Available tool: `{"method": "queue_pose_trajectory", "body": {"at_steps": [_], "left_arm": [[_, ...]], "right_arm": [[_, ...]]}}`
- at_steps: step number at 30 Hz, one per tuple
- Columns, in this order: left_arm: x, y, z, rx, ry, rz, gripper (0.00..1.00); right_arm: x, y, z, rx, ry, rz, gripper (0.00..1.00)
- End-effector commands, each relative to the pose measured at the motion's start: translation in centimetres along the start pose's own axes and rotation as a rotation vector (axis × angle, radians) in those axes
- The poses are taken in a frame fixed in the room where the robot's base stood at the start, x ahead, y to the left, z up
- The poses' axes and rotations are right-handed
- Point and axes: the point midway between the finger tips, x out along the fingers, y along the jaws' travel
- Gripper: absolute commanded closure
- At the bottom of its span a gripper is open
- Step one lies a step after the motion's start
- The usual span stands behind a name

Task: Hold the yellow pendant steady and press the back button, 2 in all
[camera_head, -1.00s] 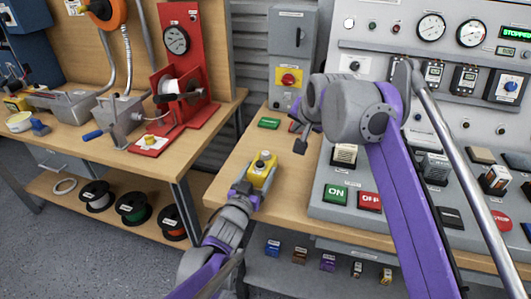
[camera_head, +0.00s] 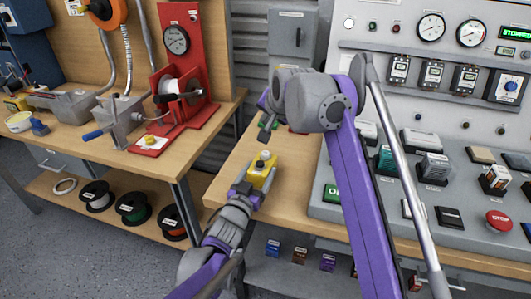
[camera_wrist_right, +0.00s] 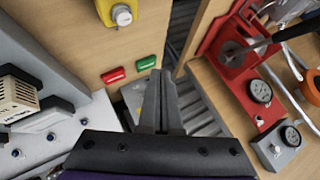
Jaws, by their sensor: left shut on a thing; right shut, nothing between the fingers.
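The pendant also shows at the top of the right wrist view (camera_wrist_right: 105,12), partly cut off, with one pale button (camera_wrist_right: 122,15) visible. My right gripper (camera_head: 265,137) is shut and empty, behind and above the pendant, apart from it. I cannot tell which visible button is the back one.
A green block (camera_wrist_right: 146,62) and a red block (camera_wrist_right: 113,75) lie on the bench close to my right gripper. The grey control console (camera_head: 335,213) with its buttons stands to the right. A separate bench with a red stand (camera_head: 180,60) is at the left, across a gap.

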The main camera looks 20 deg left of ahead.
Motion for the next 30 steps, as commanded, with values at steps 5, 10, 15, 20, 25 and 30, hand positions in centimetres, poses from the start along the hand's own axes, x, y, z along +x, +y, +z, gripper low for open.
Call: {"method": "queue_pose_trajectory", "body": {"at_steps": [5, 10, 15, 20, 25, 30], "left_arm": [[0.0, 0.0, 0.0, 0.000, -0.001, 0.000, 0.98], [0.0, 0.0, 0.0, 0.000, -0.001, 0.000, 0.98], [0.0, 0.0, 0.0, 0.000, -0.001, 0.000, 0.98], [0.0, 0.0, 0.0, 0.000, 0.000, 0.000, 0.98], [0.0, 0.0, 0.0, 0.000, 0.000, 0.000, 0.98], [0.0, 0.0, 0.0, 0.000, 0.000, 0.000, 0.98]], "right_arm": [[1.3, 1.1, 1.0, 0.000, 0.000, 0.001, 1.00], [3.1, 2.4, 2.3, 0.001, 0.000, 0.001, 1.00], [4.5, 3.4, 3.4, 0.000, 0.000, 0.000, 1.00], [5.3, 4.0, 3.9, 0.000, 0.000, 0.000, 1.00], [5.6, 4.2, 4.2, 0.000, 0.000, 0.000, 1.00], [5.6, 4.2, 4.2, 0.000, 0.000, 0.000, 1.00]]}}
